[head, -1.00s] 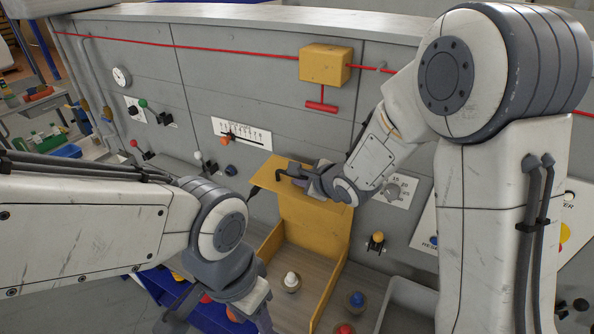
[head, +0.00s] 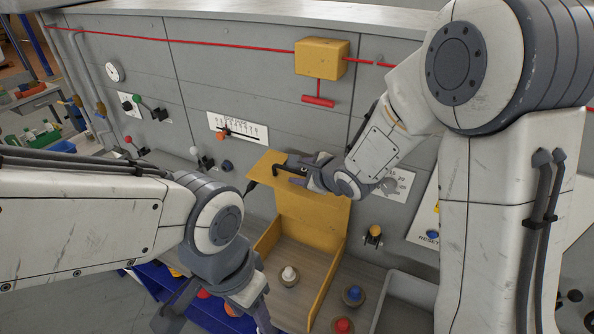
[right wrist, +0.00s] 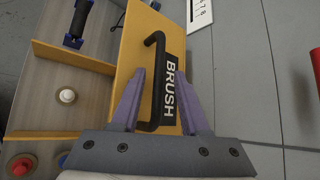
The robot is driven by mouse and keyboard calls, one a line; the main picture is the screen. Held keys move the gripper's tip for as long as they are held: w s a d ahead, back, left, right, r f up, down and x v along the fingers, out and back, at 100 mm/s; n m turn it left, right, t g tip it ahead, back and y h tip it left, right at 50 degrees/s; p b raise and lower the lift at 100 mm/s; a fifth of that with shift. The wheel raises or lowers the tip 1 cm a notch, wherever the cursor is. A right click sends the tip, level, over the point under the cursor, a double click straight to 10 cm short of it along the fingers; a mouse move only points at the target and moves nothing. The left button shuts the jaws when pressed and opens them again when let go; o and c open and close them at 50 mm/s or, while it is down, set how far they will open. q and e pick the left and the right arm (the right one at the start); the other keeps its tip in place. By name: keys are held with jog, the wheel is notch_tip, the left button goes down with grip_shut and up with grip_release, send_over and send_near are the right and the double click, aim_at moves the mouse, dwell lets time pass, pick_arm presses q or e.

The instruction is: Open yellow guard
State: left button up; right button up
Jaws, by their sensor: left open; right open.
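My right gripper (head: 296,168) is at the handle. In the right wrist view, its purple fingers (right wrist: 158,90) are apart, one on each side of the handle; contact cannot be told. My left gripper (head: 218,318) is open and empty at the lower left, partly cut off by the frame edge.
A white knob (head: 289,274) stands inside the box. Blue (head: 354,294) and red (head: 343,326) knobs stand to its right. A yellow switch (head: 375,232) is right of the guard. A red T-handle (head: 318,100) hangs above from a yellow block (head: 321,57).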

jog(key=v, duration=0.9)
jog(key=shift+s+r+p, duration=0.15)
jog(key=shift+r+p, duration=0.1)
jog(key=shift+p, duration=0.1)
jog(key=s+a+f+n+g+h+b, duration=0.1)
jog(key=s+f+n+g+h+b, duration=0.1)
jog(key=s+f+n+b, duration=0.35)
jog(key=s+a+f+n+g+h+b, duration=0.1)
jog(key=s+f+n+b, duration=0.2)
jog(key=f+n+b, duration=0.35)
jog(key=s+a+f+n+g+b, duration=0.1)
jog(key=s+f+n+g+b, duration=0.2)
jog(key=s+f+n, duration=0.3)
jog(key=s+a+f+n+g+h+b, duration=0.1)
jog(key=s+f+n+g+b, duration=0.3)
jog(key=s+n, duration=0.6)
jog(key=shift+s+f, duration=0.7)
jog(key=shift+f, duration=0.15)
